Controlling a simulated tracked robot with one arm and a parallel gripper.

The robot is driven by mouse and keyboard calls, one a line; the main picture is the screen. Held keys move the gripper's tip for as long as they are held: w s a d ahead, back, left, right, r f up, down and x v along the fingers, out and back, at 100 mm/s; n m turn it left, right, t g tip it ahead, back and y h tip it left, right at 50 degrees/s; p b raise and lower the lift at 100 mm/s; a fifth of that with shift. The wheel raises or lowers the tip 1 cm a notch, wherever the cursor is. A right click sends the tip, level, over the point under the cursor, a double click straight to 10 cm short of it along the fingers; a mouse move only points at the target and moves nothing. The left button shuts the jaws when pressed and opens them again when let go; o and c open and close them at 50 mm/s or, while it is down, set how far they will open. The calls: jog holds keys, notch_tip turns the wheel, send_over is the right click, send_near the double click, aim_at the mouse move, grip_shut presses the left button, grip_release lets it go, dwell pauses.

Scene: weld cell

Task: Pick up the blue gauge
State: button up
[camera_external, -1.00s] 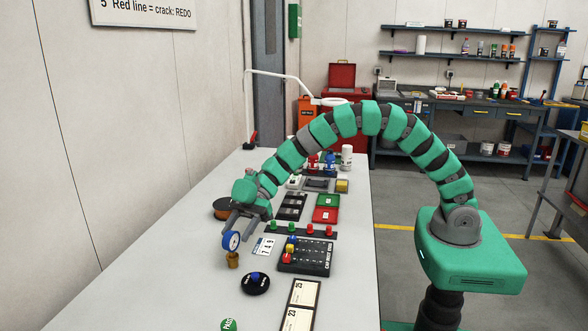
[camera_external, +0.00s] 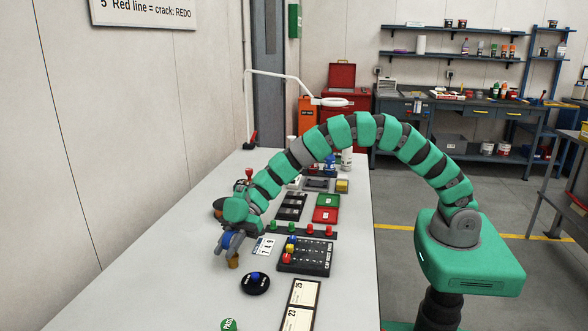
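The blue gauge (camera_external: 226,239) stands on a brass stem (camera_external: 234,261) on the left part of the white table. My gripper (camera_external: 226,246) is at the gauge, with its grey fingers around or right beside the blue body. The fingers and wrist hide most of the dial. I cannot tell whether the fingers touch the gauge or how far apart they are.
A white number card (camera_external: 265,246) and a black cap test panel (camera_external: 305,256) lie to the right. White cards (camera_external: 304,292) lie nearer the front. The table's left side is clear.

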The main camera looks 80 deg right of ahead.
grip_shut()
